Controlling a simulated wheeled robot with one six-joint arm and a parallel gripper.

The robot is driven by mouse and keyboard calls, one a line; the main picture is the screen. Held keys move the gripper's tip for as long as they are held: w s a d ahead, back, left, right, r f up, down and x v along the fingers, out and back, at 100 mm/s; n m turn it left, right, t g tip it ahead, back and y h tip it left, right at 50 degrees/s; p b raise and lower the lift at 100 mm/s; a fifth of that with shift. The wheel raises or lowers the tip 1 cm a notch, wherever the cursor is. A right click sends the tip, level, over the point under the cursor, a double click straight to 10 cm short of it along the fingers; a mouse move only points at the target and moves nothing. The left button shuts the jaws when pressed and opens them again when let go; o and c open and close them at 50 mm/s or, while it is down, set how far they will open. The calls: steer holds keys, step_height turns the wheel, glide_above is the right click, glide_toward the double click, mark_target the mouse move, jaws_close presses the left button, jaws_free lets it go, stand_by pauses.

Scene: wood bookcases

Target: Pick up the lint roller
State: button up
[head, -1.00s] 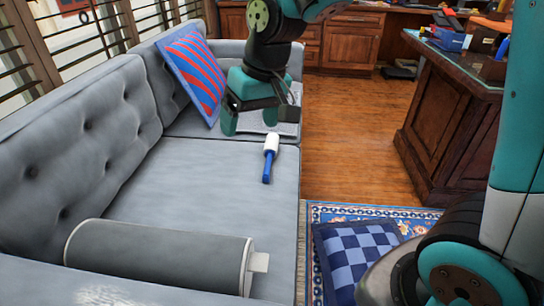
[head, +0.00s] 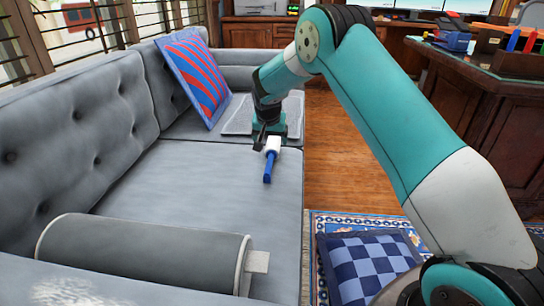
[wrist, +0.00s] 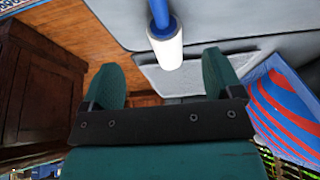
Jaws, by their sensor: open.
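The lint roller (head: 270,166) has a blue handle and a white roller head. It lies on the grey sofa seat near the front edge, handle toward the camera. In the wrist view the lint roller (wrist: 165,42) shows at the top, its white head beyond and between my two fingertips. My gripper (head: 270,138) is at the white end of the roller, just behind it in the head view. In the wrist view my gripper (wrist: 162,75) is open, with nothing between its fingers. I cannot tell whether it touches the roller.
A grey bolster (head: 140,260) lies on the near part of the sofa (head: 190,190). A red and blue striped cushion (head: 195,78) leans at the back. A checkered cushion (head: 368,262) is on the rug. A wooden desk (head: 485,120) stands right. The seat around the roller is clear.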

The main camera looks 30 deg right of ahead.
mark_target(271, 153)
steer(key=b+x, duration=0.2)
steer(key=x, duration=0.3)
steer(key=b+x, duration=0.2)
steer(key=x, duration=0.3)
steer(key=shift+w+f, duration=0.2)
steer(key=shift+w, duration=0.15)
steer(key=shift+r, duration=0.1)
steer(key=c, duration=1)
steer(key=shift+c, duration=0.2)
step_height(271, 153, up, 20)
steer(key=p, duration=0.7)
